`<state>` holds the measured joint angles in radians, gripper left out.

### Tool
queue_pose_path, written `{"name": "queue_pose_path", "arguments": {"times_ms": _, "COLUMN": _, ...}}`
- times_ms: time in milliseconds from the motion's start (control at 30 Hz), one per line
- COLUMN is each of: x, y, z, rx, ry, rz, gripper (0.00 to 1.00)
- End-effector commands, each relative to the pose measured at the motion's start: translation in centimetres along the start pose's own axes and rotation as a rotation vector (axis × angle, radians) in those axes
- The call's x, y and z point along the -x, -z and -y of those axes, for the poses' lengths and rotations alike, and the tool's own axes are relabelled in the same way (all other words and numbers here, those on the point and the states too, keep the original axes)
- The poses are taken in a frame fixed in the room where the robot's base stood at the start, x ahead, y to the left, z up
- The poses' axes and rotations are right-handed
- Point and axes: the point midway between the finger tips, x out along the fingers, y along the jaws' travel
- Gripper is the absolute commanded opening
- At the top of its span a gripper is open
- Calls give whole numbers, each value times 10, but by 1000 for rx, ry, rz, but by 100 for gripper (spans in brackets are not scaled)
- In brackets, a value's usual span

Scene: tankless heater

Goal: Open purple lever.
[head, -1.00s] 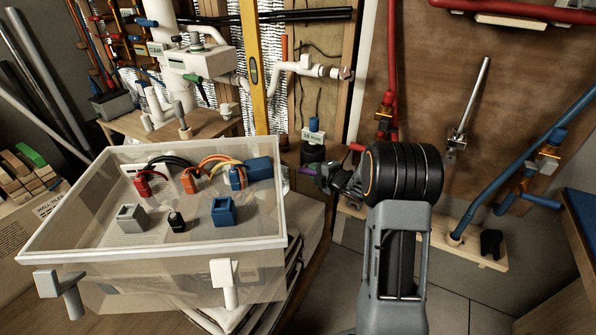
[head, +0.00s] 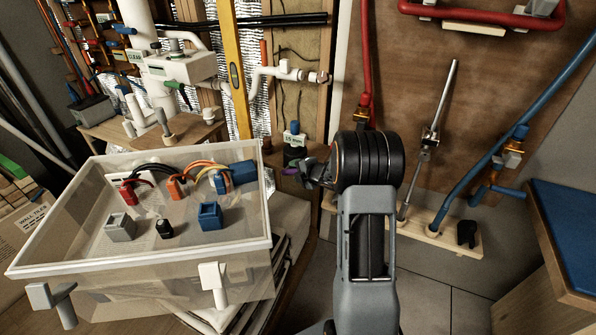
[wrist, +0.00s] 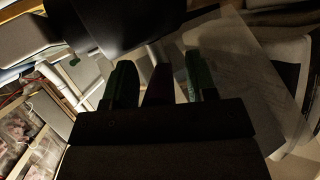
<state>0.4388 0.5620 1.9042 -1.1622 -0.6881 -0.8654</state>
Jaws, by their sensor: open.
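The purple lever (head: 290,171) shows as a small purple patch low on the wooden wall in the head view, just left of my gripper (head: 308,176). My gripper partly hides it. In the wrist view my gripper (wrist: 158,82) is open, with a dark green finger on each side. A dark, slightly purplish bar (wrist: 157,86) stands between the fingers with gaps to both; it may be the lever, but the picture is too dark to be sure. I cannot tell whether either finger touches it.
A clear bin (head: 95,262) with wired connectors and blocks stands left of my arm. A black valve body with a blue top (head: 294,140) sits just above the purple lever. Red, metal and blue pipes (head: 470,170) rise at right. A blue-topped bench (head: 565,225) stands at far right.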

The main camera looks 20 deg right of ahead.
Motion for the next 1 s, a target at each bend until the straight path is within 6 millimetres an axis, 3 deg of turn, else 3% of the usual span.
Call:
{"name": "queue_pose_path", "arguments": {"times_ms": 267, "x": 9, "y": 0, "z": -2, "rx": 1, "ry": -3, "rz": 1, "gripper": 53}}
{"name": "queue_pose_path", "arguments": {"times_ms": 700, "x": 93, "y": -1, "z": -2, "rx": 0, "ry": -2, "rz": 4, "gripper": 53}}
{"name": "queue_pose_path", "arguments": {"times_ms": 1000, "x": 130, "y": -1, "z": -1, "rx": -1, "ry": -1, "rz": 2, "gripper": 53}}
